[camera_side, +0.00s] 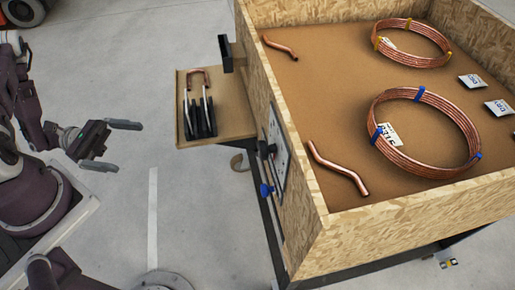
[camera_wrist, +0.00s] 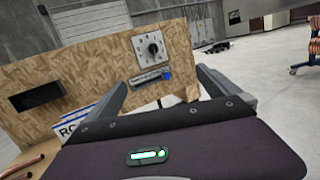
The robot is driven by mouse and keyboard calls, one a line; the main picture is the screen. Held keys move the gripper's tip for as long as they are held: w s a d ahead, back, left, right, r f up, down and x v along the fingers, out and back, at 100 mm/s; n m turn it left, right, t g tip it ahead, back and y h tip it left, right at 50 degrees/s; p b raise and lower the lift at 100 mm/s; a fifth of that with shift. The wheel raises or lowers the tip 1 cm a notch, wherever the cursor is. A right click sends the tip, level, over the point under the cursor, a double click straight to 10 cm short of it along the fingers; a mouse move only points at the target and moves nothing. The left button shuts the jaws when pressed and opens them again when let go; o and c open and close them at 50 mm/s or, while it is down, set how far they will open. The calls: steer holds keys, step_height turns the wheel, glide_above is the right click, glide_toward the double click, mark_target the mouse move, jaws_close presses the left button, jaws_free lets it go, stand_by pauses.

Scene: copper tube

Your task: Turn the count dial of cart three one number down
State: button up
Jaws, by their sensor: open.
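The count dial (camera_wrist: 152,47) is a dark round knob on a pale square plate with marks around it, fixed to the chipboard wall of a crate cart (camera_wrist: 90,75). Its numbers are too small to read. In the side view the plate with the dial (camera_side: 277,140) is seen edge-on on the crate's left wall. My gripper (camera_side: 112,146) is open and empty, left of the crate and well apart from the dial. In the wrist view the dial shows beyond and between the fingers of my gripper (camera_wrist: 160,80). No cart number is readable.
A small blue part (camera_side: 266,190) sticks out below the dial. Copper coils (camera_side: 425,135) lie inside the crate. The floor between gripper and dial looks clear.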

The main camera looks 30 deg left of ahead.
steer(key=w+d+n+t, duration=0.1)
steer(key=w+d, duration=0.2)
steer(key=d, duration=0.6)
steer(key=shift+w+r+n+t, duration=0.2)
steer(key=shift+w+n+t, duration=0.1)
steer(key=shift+t, duration=0.1)
